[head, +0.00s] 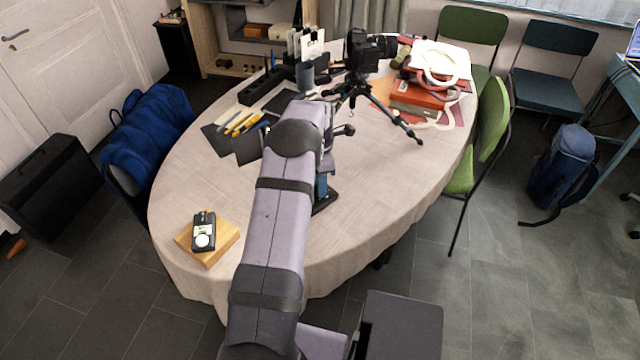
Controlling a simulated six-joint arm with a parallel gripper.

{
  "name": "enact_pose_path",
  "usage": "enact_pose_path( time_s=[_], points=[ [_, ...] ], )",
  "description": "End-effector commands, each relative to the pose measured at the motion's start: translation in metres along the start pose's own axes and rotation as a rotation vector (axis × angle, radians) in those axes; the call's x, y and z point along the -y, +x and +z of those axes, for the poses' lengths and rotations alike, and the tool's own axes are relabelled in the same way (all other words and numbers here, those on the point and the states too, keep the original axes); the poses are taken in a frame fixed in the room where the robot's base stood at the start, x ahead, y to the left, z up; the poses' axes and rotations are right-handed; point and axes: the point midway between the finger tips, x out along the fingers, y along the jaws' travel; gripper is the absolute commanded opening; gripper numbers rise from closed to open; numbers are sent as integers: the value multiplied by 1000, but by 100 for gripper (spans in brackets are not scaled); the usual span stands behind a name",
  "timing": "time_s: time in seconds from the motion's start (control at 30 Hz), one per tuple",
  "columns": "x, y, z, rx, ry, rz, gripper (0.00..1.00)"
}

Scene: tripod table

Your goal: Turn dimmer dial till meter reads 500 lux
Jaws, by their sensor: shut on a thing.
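The light meter (204,232), dark with a pale round part, lies on a wooden block (222,248) near the left front of the table. Its reading is too small to make out. My gripper (322,189) points down at the table's middle, mostly hidden behind my arm. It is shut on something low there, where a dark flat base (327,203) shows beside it. This looks like the dimmer; its dial is hidden by my gripper and arm, so I cannot see how far it is turned.
A camera on a small tripod (370,85) stands behind my gripper. Red boxes and papers (416,95) are at the back right. Pens on dark sheets (240,125) lie left of my arm. The cloth (385,185) is clear at the right front.

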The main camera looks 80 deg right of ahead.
Motion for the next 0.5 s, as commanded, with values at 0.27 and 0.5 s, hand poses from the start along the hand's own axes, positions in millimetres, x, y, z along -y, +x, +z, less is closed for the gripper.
enact_pose_path(
  time_s=[0.27,0.5],
  points=[
    [-1,-2,1,2,-1,3,41],
    [0,-1,0,1,-2,1,41]
  ],
)
